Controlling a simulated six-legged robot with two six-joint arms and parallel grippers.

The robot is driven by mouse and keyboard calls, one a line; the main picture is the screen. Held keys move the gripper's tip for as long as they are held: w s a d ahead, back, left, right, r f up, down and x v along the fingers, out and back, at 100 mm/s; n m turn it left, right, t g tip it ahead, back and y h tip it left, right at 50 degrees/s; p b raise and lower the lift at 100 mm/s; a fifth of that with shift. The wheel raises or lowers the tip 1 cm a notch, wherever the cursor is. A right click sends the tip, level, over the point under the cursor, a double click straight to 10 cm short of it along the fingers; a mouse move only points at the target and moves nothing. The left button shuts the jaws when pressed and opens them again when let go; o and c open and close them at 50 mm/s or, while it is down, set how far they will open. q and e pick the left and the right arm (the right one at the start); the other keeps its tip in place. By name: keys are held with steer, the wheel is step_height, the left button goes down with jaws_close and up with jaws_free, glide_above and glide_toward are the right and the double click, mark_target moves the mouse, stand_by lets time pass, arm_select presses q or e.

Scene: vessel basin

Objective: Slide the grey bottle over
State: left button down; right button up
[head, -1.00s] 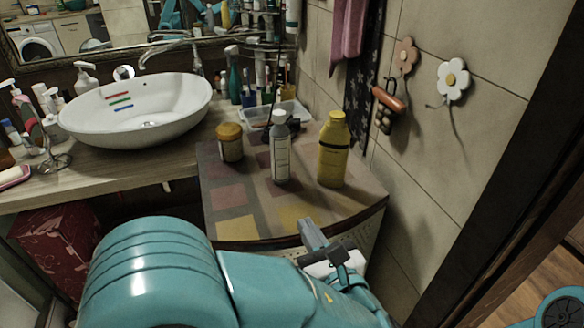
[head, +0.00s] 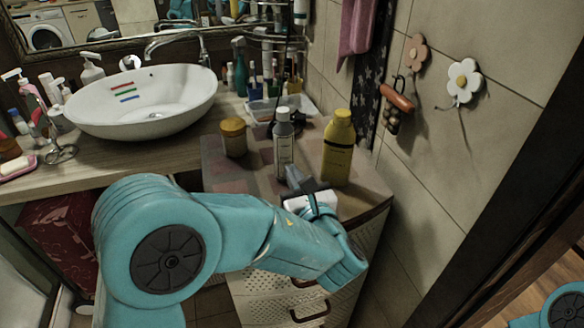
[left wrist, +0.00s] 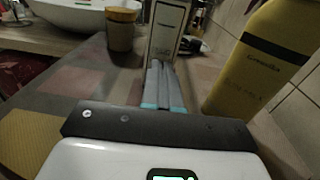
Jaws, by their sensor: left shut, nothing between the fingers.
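The grey bottle (head: 283,143) stands upright on the patterned cabinet top, with a pale label and a dark cap area. In the left wrist view the bottle (left wrist: 166,34) is straight ahead of the fingertips, its top cut off by the frame. My left gripper (head: 292,174) is shut and empty, low in front of the bottle. In the left wrist view its fingers (left wrist: 158,72) lie together and point at the bottle's lower part; whether they touch it I cannot tell. My right gripper is not in view.
A yellow bottle (head: 338,148) stands close on the right, also large in the left wrist view (left wrist: 258,55). A jar (head: 233,138) stands on the left. A clear tray (head: 280,108) lies behind. The white basin (head: 140,103) is further left; a tiled wall bounds the right.

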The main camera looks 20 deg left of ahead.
arm_select(q)
steer(key=shift+x, duration=0.85)
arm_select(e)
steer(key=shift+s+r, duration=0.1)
arm_select(q)
steer(key=shift+w, duration=0.1)
steer(key=b+x, duration=0.2)
steer(key=x, duration=1.1)
steer(key=shift+f, duration=0.2)
steer(key=shift+w+a+r, duration=0.15)
steer(key=shift+w+a, duration=0.05)
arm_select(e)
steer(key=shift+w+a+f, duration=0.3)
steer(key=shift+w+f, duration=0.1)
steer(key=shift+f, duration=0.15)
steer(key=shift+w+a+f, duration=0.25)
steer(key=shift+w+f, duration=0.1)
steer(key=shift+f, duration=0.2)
arm_select(q)
steer(key=shift+d, duration=0.1)
